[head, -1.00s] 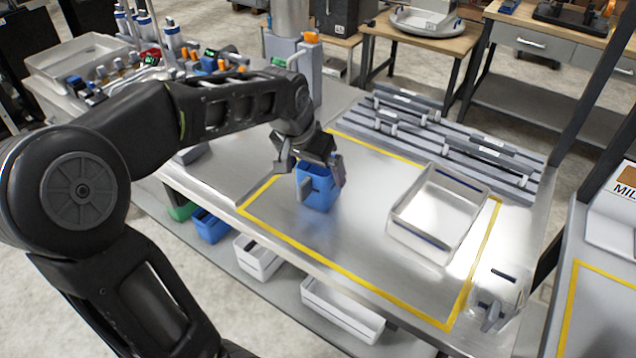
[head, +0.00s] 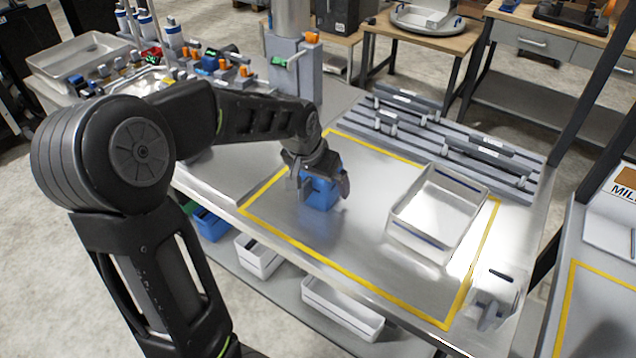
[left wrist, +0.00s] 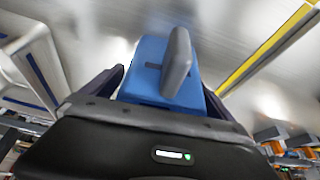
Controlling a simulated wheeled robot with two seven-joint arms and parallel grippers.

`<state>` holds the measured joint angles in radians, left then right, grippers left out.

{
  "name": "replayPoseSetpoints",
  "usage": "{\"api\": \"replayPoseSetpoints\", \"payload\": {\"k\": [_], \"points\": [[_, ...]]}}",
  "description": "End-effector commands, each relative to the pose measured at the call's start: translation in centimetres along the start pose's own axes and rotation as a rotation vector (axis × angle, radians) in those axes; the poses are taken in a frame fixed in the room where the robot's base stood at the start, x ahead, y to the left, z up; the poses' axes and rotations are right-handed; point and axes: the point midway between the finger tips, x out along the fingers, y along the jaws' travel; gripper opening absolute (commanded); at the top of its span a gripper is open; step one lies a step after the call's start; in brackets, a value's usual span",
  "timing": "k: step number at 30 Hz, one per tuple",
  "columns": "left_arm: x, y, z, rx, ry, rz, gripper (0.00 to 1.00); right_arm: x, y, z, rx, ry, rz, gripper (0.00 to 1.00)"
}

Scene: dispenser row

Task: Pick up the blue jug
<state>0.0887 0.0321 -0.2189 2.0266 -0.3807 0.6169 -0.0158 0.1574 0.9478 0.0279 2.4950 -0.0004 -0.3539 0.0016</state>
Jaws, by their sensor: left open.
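The blue jug (head: 322,193) stands on the metal table inside the yellow outline, left of the white tray. My left gripper (head: 318,182) is open and low over the jug, with its fingers on either side of it and covering part of it. In the left wrist view the blue jug (left wrist: 152,62) lies between the two dark fingers, with its grey handle (left wrist: 177,62) towards the camera. I cannot tell whether the fingers touch the jug. My right gripper is not in view.
A white tray (head: 399,222) stands right of the jug. A clear container (head: 497,292) with a grey handle is at the front right corner. Grey rails (head: 450,140) lie along the back. A dispenser column (head: 292,75) stands behind left. The table between jug and tray is clear.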

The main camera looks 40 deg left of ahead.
Motion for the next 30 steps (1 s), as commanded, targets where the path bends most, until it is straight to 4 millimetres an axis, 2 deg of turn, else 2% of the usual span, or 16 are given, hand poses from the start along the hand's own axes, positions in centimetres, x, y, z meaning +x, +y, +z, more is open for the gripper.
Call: {"api": "replayPoseSetpoints", "payload": {"k": [13, 30], "points": [[-0.05, -0.01, -0.01, 0.000, 0.000, 0.000, 0.98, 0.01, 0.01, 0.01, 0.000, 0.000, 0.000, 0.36], [-0.05, -0.01, -0.01, 0.000, 0.000, 0.000, 0.52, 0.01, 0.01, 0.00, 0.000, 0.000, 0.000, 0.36]]}}
